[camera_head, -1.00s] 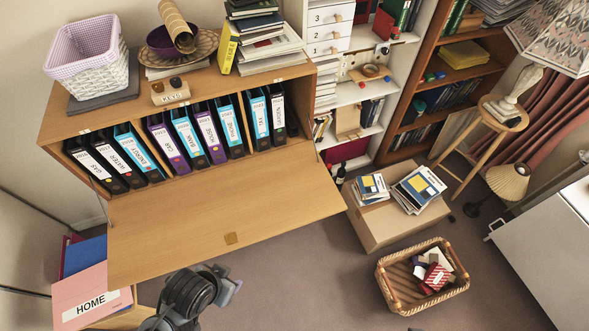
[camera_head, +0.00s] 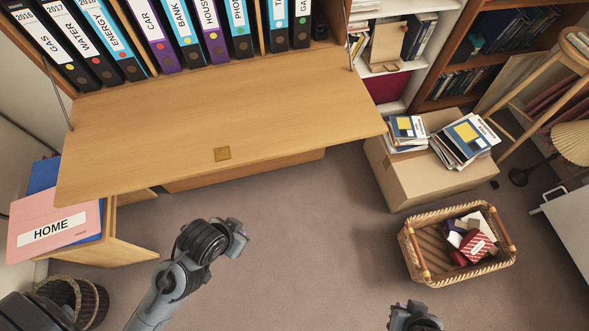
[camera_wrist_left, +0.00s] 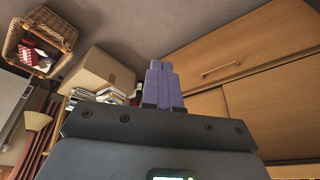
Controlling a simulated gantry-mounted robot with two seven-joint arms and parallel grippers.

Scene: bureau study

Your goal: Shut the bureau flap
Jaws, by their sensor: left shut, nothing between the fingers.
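The bureau flap (camera_head: 215,125) is down, lying open as a wide wooden panel with a small brass-coloured plate (camera_head: 222,154) near its front edge. Thin stays run up from its sides. My left gripper (camera_head: 240,238) is in front of the flap's front edge, apart from it in the picture. In the left wrist view its purple fingers (camera_wrist_left: 161,84) are together and empty. That view also shows wooden bureau fronts (camera_wrist_left: 240,45) with a bar handle. My right gripper (camera_head: 413,316) only partly shows at the bottom edge; its fingers are unclear.
Several labelled binders (camera_head: 160,35) stand inside the bureau behind the flap. A pink HOME folder (camera_head: 55,230) is at the left. A cardboard box (camera_head: 408,180) with books and a wicker basket (camera_head: 430,272) stand at the right. The carpet (camera_head: 310,240) between is clear.

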